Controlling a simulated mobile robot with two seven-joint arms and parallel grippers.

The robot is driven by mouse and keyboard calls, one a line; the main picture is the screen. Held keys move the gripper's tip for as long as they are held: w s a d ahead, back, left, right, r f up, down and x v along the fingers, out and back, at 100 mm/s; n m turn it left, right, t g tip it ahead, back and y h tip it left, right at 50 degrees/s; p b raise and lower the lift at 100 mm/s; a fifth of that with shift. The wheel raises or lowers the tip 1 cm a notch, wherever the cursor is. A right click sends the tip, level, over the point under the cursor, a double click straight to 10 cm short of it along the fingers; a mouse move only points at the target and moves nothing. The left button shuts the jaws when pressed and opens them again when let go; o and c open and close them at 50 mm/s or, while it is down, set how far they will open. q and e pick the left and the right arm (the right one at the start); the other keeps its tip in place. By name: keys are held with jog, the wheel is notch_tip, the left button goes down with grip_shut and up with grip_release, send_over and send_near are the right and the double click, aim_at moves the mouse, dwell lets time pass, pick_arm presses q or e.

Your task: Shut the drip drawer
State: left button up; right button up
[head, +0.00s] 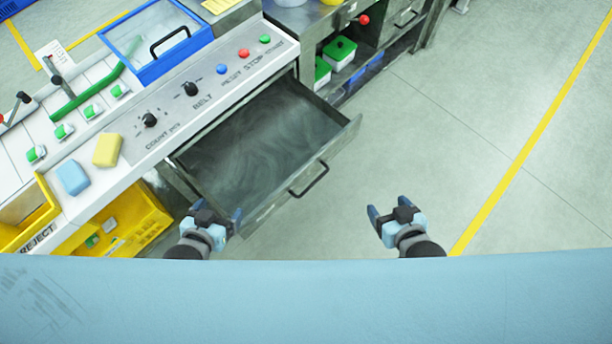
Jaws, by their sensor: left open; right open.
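The drip drawer (262,140) is a grey metal drawer, pulled well out from under the control panel. It looks empty. Its front panel carries a black bar handle (310,181) on the outer face. My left gripper (217,211) is open and empty, by the near left end of the drawer front; I cannot tell whether it touches it. My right gripper (388,212) is open and empty over the floor, to the right of the handle and apart from it.
The control panel (180,120) has knobs and coloured buttons above the drawer. A yellow reject bin (148,215) sits left of the drawer. A blue sponge (73,177) and a yellow sponge (107,150) lie on the counter. The floor (430,140) to the right is clear.

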jog(key=shift+s+d+f, duration=0.15)
